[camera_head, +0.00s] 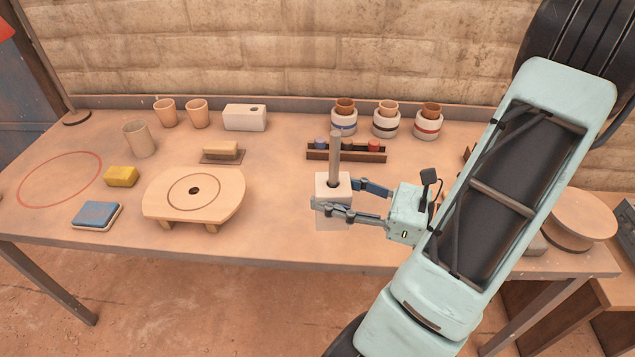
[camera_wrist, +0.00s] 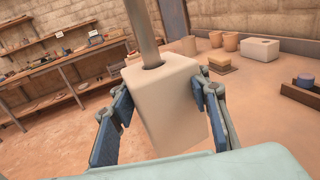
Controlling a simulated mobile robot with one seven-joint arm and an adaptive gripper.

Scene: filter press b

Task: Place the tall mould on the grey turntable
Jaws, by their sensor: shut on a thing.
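My gripper (camera_head: 330,208) is shut on a tall, pale block (camera_head: 331,187), which looks like the tall mould. Its two fingers press on opposite sides, and it stands about upright. A grey-brown rod (camera_head: 335,158) rises from the hole in its top. In the wrist view the mould (camera_wrist: 165,95) fills the space between the fingers, with the rod (camera_wrist: 143,35) above it. I cannot tell whether its bottom touches the table. A round disc on a darker base (camera_head: 584,213), perhaps the turntable, stands at the far right, partly behind my arm; it looks tan rather than grey.
The table (camera_head: 285,225) is clear just left of the mould. A round-topped wooden stand (camera_head: 160,205) with a centre hole is further left. A rack (camera_head: 345,154) with small coloured pieces lies behind the mould. Banded jars (camera_head: 385,125), cups (camera_head: 165,112) and a low white block (camera_head: 245,122) line the back.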

